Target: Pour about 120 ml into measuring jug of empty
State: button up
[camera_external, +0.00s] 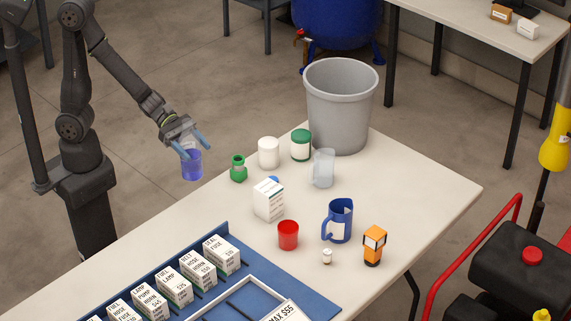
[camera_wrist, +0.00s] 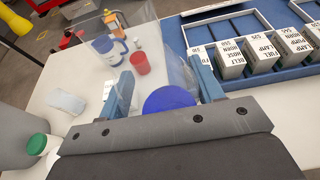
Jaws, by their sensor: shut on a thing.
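My gripper (camera_external: 196,151) is shut on a clear container with blue liquid (camera_external: 192,166) in its lower part. It is held roughly upright in the air, just left of the table's edge. In the wrist view, the blue liquid (camera_wrist: 168,98) shows as a round disc between the fingers (camera_wrist: 164,86); the clear walls are faint. A translucent, empty-looking jug (camera_external: 323,169) stands on the table in front of the grey bin, well right of my gripper. It also shows in the wrist view (camera_wrist: 67,103), at the left. Any markings on it are too small to read.
Near the jug stand a green bottle (camera_external: 238,170), a white jar (camera_external: 268,153) and a green-lidded jar (camera_external: 301,146). A white box (camera_external: 269,201), red cup (camera_external: 288,235) and blue jug (camera_external: 341,221) stand nearer. The grey bin (camera_external: 341,105) rises behind.

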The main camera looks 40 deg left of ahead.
jog(key=shift+w+d+r, duration=0.1)
jog(key=shift+r, duration=0.25)
jog(key=w+d+r, duration=0.2)
jog(key=w+d, duration=0.8)
jog(key=w, duration=0.3)
jog(key=w+d+f, duration=0.1)
jog(key=w+d, duration=0.2)
jog(key=w, duration=0.6)
jog(key=w+d+f, duration=0.2)
jog(key=w, duration=0.7)
jog(key=shift+f, duration=2.1)
